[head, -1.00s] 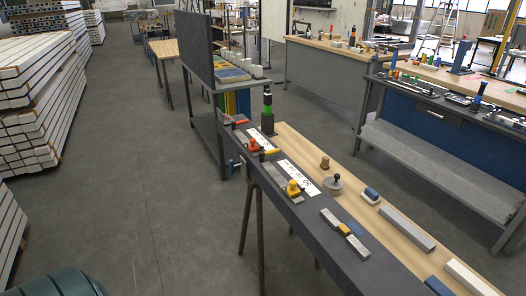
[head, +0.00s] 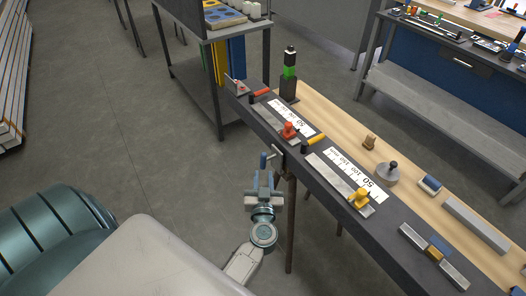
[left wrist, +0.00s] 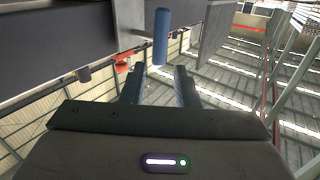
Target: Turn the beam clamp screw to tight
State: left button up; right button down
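The beam clamp (head: 277,157) is fixed on the near edge of the dark beam (head: 318,176). Its blue screw handle (head: 263,160) hangs out on the near side of that edge. In the left wrist view the blue handle (left wrist: 162,38) stands just past the fingertips, roughly in line with the gap between them. My left gripper (head: 263,184) is just below the handle in the head view. Its two fingers (left wrist: 158,78) are apart with nothing between them. Whether a fingertip touches the handle I cannot tell. My right gripper is in neither view.
On the bench are a red-knobbed slide (head: 288,131), a yellow-knobbed slide (head: 359,199), a round grey weight (head: 387,174) and a green-banded post (head: 289,73). A brown leg (head: 291,225) stands beside my left arm. The floor to the left (head: 150,130) is clear.

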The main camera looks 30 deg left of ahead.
aim_at(264, 160)
pick_arm(q)
jog(key=p+x, duration=0.1)
jog(key=x, duration=0.8)
jog(key=shift+w+r, duration=0.15)
jog(key=shift+w+a, duration=0.3)
jog(key=shift+w, duration=0.15)
jog(key=shift+a, duration=0.1)
grip_shut()
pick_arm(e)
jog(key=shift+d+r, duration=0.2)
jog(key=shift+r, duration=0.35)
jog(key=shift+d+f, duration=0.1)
